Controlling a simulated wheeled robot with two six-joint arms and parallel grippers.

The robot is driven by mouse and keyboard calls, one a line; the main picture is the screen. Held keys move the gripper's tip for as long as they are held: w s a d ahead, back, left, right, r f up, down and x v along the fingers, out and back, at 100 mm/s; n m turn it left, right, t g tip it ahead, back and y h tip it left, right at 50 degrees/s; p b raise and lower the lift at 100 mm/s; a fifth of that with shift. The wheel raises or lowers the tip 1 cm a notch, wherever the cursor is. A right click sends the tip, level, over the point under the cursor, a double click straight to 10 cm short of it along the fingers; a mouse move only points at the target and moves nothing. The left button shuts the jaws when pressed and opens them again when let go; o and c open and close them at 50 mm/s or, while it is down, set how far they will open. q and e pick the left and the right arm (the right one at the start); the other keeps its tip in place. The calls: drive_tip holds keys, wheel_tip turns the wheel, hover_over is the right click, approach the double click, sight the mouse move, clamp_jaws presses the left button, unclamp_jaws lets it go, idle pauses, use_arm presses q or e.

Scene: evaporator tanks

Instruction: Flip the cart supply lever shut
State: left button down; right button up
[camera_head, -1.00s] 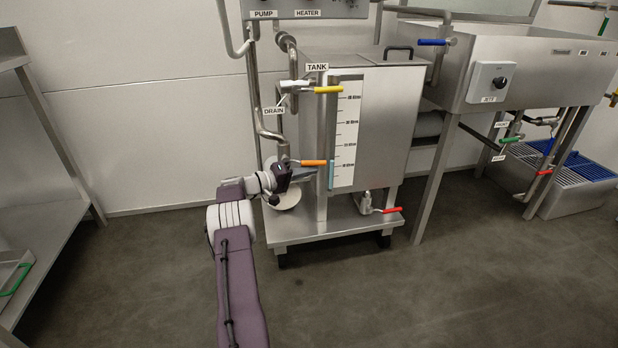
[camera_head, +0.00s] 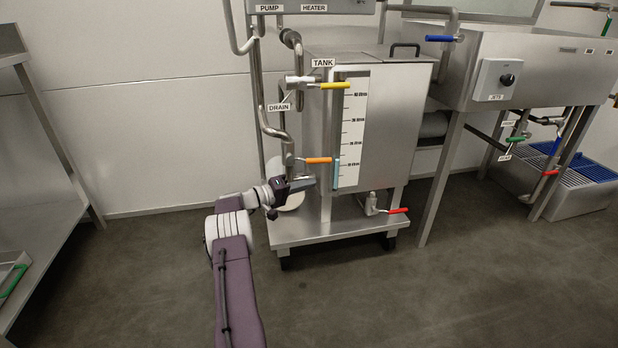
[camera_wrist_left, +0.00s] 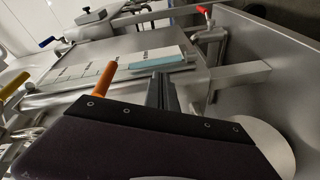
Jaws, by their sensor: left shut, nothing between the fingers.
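The cart (camera_head: 300,233) carries a steel tank (camera_head: 395,125) with levers of several colours; no label in view reads "cart supply". An orange lever (camera_head: 318,160) points right, about level, on the pipe at the tank's left front. It also shows in the left wrist view (camera_wrist_left: 105,79), left of my fingers. A yellow lever (camera_head: 335,86) sits higher, near the TANK and DRAIN labels. A red lever (camera_head: 397,211) is low at the right. My left gripper (camera_head: 311,183) is shut and empty, just below the orange lever and apart from it. My right gripper is not in view.
A steel basin (camera_head: 545,70) with a blue lever (camera_head: 440,39) stands to the right. A blue-topped grate (camera_head: 590,172) lies under it. A steel shelf (camera_head: 50,230) stands at the left. Pipes (camera_head: 257,90) rise behind the orange lever. The floor in front is clear.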

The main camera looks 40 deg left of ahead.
use_arm(q)
drive_tip(key=s+a+f+p, duration=0.2)
drive_tip(key=s+f+p, duration=0.1)
drive_tip(key=s, duration=0.3)
drive_tip(key=shift+s+a, duration=0.2)
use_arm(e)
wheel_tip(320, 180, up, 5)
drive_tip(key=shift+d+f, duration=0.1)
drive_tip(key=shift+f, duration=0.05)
use_arm(q)
drive_tip(key=shift+r, duration=0.1)
